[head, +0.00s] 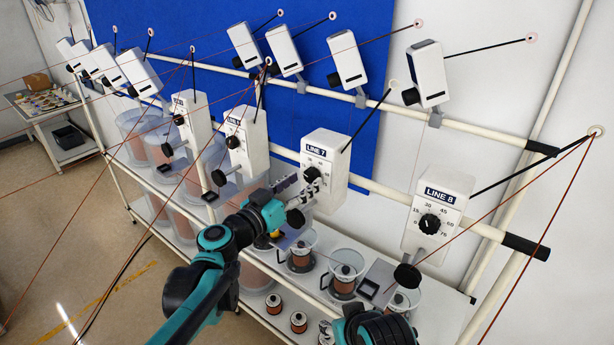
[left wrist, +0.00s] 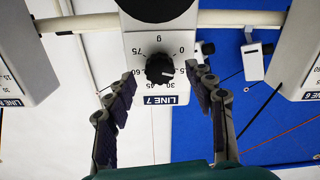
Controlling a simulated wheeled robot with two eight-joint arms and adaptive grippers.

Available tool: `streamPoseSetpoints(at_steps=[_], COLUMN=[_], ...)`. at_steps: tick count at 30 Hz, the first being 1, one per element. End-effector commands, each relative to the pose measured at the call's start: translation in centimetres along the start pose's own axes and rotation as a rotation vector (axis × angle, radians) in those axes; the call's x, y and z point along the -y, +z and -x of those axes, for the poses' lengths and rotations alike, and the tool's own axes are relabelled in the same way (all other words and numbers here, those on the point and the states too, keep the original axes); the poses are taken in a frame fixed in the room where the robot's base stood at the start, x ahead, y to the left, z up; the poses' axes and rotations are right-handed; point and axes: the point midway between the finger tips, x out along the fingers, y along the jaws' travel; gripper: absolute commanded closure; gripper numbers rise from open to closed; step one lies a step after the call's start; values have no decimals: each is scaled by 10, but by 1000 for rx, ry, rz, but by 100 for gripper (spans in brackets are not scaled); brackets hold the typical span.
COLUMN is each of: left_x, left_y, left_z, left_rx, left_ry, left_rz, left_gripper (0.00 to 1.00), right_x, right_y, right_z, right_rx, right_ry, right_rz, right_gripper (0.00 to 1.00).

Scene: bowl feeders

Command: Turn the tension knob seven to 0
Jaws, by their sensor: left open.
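The LINE 7 unit is a white box (head: 328,150) with a dial scale and a black tension knob (head: 312,174). In the left wrist view the box appears upside down, with the knob (left wrist: 159,69) near the middle. A small light mark shows on the knob's right side, towards the 15; its exact reading is hard to tell. My left gripper (head: 297,188) is in front of the dial. In the wrist view its open fingers (left wrist: 163,82) stand on either side of the knob, with visible gaps.
The LINE 8 box (head: 437,215) stands to the right, and another box (head: 246,143) to the left. A black round part (left wrist: 152,5) sits beyond the dial on the LINE 7 box. Thin wires and black rods cross the area. Spools and clear tubs fill the shelf (head: 262,304) below.

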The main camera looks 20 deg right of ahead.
Motion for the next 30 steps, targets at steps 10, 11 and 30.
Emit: streamPoseSetpoints(at_steps=[10, 11, 30], left_x=[0, 0, 0], left_y=[0, 0, 0], left_z=[-24, -24, -23], left_rx=[0, 0, 0], left_ry=[0, 0, -1], left_rz=[0, 0, 23], left_gripper=[46, 46, 96], right_x=[0, 0, 0], right_y=[-3, -3, -2], right_z=[4, 4, 2], right_rx=[0, 0, 0], right_ry=[0, 0, 0], right_rz=[0, 0, 0], right_gripper=[54, 54, 54])
